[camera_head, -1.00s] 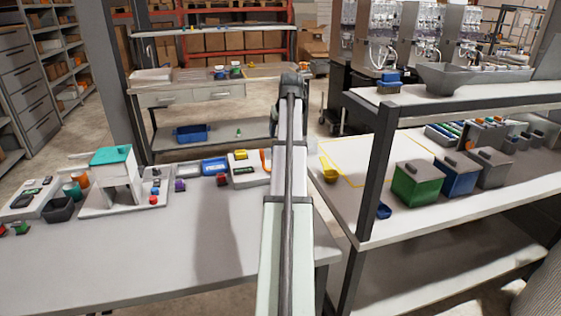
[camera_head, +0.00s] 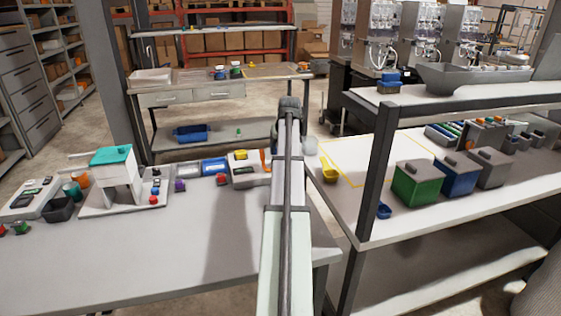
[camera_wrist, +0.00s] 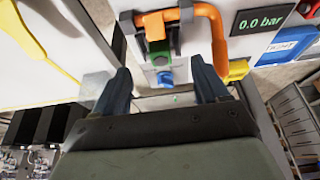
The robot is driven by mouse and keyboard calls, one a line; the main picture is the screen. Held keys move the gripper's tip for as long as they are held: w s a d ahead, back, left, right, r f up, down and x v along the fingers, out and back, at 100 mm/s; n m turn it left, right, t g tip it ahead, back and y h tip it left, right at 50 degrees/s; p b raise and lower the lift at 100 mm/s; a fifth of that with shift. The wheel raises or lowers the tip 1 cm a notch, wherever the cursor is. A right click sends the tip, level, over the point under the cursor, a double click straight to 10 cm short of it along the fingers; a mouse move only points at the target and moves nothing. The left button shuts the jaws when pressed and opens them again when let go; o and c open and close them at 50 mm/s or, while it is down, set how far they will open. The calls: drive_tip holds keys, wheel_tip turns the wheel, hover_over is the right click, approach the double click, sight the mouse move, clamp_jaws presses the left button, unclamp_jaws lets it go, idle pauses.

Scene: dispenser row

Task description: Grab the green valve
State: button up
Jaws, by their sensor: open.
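In the wrist view a green part (camera_wrist: 160,47), which looks like the green valve, stands beneath an orange pipe (camera_wrist: 215,40) on a white unit. My gripper (camera_wrist: 160,66) is open, with one dark finger on each side of the green part and blue knob. Nothing is seen held; I cannot tell how far the fingertips are above them. In the head view the orange pipe (camera_head: 263,161) shows beside my arm, which hides my gripper and the green part.
A display reading 0.0 bar (camera_wrist: 265,18) and a blue panel (camera_wrist: 287,46) lie right of the pipe. A clear container (camera_wrist: 95,85) is near the left finger. A yellow scoop (camera_head: 329,171) lies on the right table.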

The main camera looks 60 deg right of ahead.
drive_tip(key=shift+w+d+x, duration=0.1)
drive_tip(key=shift+x, duration=1.1)
drive_tip(key=shift+w+d+x, duration=0.1)
drive_tip(key=shift+x, duration=1.05)
drive_tip(key=shift+r, duration=0.1)
drive_tip(key=shift+c, duration=0.4)
drive_tip(key=c, duration=1.1)
